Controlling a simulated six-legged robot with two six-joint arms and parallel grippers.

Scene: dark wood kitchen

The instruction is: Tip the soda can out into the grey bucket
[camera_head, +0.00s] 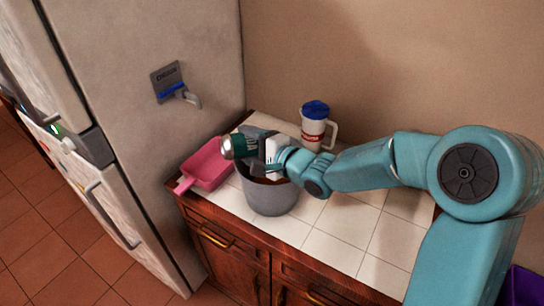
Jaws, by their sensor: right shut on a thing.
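The soda can (239,146), green with a silver end, is in my right gripper (260,147). It lies tipped nearly on its side, above the far left part of the bucket's rim, with the silver end toward the left. My right gripper is shut on it and hides its right part. The grey bucket (269,197) stands upright on the tiled counter below my right gripper, which covers much of its opening. I cannot see whether anything comes out of the can. My left gripper is not in view.
A pink dustpan-like scoop (206,168) lies left of the bucket on the counter (330,218). A white mug-like jug with a blue lid (315,127) stands behind, near the wall. A fridge (150,130) is on the left. The counter's front right is clear. Something purple (524,287) shows at the lower right.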

